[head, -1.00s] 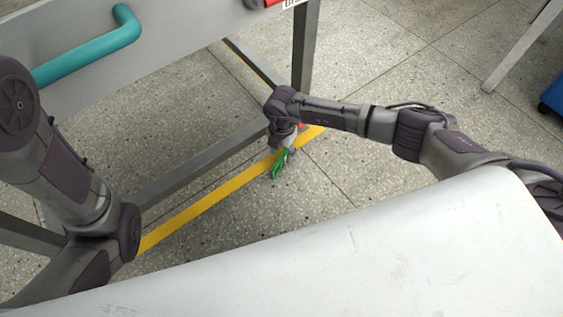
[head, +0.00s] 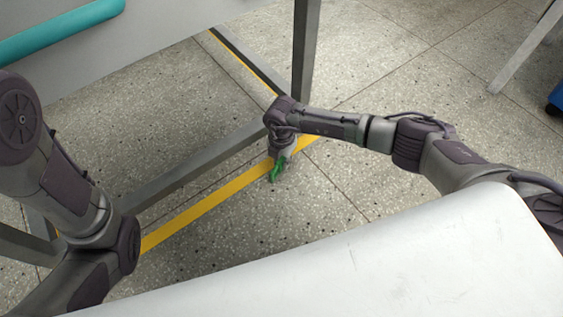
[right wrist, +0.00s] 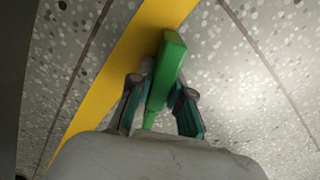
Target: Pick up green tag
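The green tag (right wrist: 167,66) is a long green piece between the two fingers of my right gripper (right wrist: 160,92) in the right wrist view. The fingers close in on both its sides and seem to touch it. In the head view the green tag (head: 277,171) shows small at the tip of my right gripper (head: 279,163), against the floor and beside the yellow line. I cannot tell how high above the floor it is. My left arm is at the left of the head view, but its gripper is out of sight.
A grey metal frame with a leg (head: 304,60) and a low bar (head: 195,165) stands beside my right gripper. A teal handle (head: 65,30) is at upper left. A yellow line (head: 215,200) crosses the speckled floor. Open floor (head: 400,80) lies at the upper right.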

